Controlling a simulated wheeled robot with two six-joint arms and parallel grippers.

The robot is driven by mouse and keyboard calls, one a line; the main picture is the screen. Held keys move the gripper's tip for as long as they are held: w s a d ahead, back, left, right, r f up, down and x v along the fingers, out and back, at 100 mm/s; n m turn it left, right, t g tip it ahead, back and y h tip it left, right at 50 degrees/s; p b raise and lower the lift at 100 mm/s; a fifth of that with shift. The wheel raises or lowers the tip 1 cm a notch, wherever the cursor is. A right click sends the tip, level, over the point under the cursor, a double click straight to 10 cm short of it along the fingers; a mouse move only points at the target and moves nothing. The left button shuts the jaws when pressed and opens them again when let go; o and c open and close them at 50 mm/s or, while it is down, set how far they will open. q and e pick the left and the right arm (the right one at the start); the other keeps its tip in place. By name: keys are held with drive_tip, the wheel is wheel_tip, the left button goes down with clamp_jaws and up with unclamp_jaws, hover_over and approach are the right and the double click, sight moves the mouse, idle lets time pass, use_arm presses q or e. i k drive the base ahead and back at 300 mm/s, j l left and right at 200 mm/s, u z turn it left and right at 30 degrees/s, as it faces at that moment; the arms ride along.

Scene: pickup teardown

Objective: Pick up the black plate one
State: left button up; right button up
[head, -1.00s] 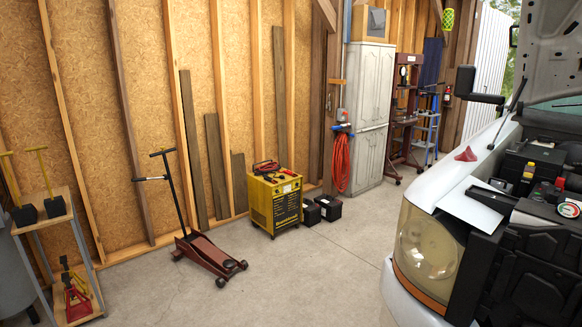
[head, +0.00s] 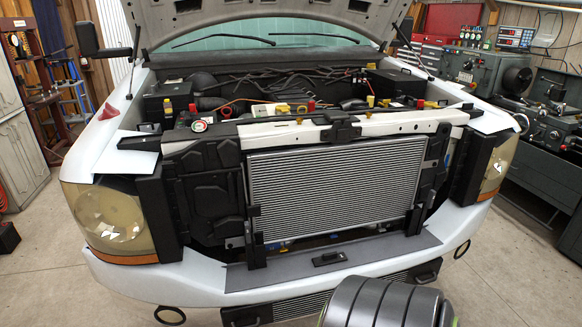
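A white pickup with its hood up faces me, its front opened to the radiator (head: 335,190). Several dark parts could be the black plate. A black panel (head: 205,190) stands left of the radiator. A black upright piece (head: 158,212) stands beside the left headlight, and another (head: 468,170) beside the right one. A flat dark grey plate (head: 400,248) lies along the bumper top, with a small black piece (head: 329,259) on it. I cannot tell which one the task names. Neither gripper shows.
The white bumper (head: 130,275) juts towards me. A dark ribbed rounded shape (head: 385,302) at the bottom edge may be my arm. Grey machines (head: 480,75) and a red tool chest (head: 430,50) stand right. Floor is clear beside both front corners.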

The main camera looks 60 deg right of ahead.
sight(327, 259)
drive_tip(key=z, duration=2.35)
drive_tip(key=i+l+u, duration=0.2)
drive_tip(key=i+l, duration=0.2)
drive_tip(key=l, duration=0.25)
drive_tip(key=i+l+u, duration=0.1)
drive_tip(key=l, duration=0.25)
drive_tip(key=i+l+u, duration=0.1)
drive_tip(key=i+l, duration=0.2)
drive_tip(key=i+l+u, duration=0.1)
drive_tip(key=l, duration=0.3)
drive_tip(key=i, duration=0.05)
